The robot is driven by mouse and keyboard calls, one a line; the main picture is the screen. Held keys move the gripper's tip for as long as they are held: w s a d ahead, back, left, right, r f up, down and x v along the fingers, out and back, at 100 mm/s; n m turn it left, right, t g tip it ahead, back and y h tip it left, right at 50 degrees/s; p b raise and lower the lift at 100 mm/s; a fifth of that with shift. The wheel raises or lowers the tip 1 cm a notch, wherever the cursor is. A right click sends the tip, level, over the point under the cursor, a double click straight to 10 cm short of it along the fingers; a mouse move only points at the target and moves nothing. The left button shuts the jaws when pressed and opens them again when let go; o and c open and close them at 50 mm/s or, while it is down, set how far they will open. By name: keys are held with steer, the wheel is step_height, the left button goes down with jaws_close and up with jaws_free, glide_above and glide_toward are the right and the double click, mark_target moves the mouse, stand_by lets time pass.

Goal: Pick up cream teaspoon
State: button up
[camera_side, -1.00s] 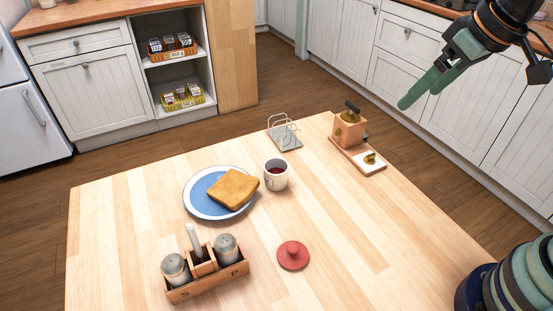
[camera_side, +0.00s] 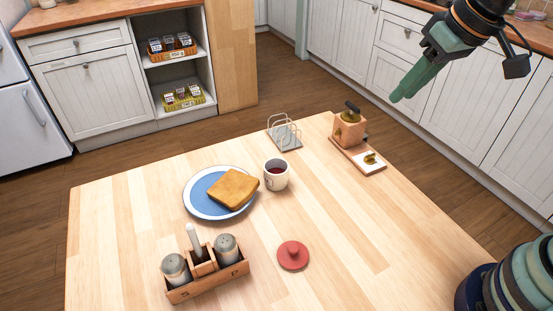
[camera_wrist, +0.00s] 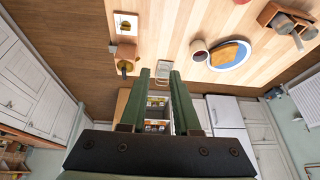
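A pale, upright handle (camera_side: 193,237) stands in the middle of the wooden condiment caddy (camera_side: 207,284); it may be the cream teaspoon, but its lower part is hidden in the caddy. No other spoon shows clearly. My gripper (camera_side: 397,98) is high at the upper right of the side view, far from the caddy. In the wrist view my gripper (camera_wrist: 161,74) is open, with an empty gap between its two green fingers. The caddy (camera_wrist: 289,21) shows at the upper right there.
Grey shakers (camera_side: 176,269) (camera_side: 227,249) flank the handle. A plate with toast (camera_side: 232,190), a mug (camera_side: 276,175), a red lid (camera_side: 293,255), a wire rack (camera_side: 284,135) and a wooden stand with a pot (camera_side: 349,130) occupy the table. The front right tabletop (camera_side: 385,260) is clear.

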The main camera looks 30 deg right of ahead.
steer(key=w+a+n+g, duration=0.15)
steer(key=w+a, duration=0.25)
steer(key=a, duration=0.6)
steer(key=n+g, duration=0.1)
steer(key=g, duration=0.2)
glide_toward(192, 231)
steer(key=f, duration=1.1)
steer(key=shift+w+a+f, duration=0.25)
steer(key=shift+a, duration=0.15)
jaws_close()
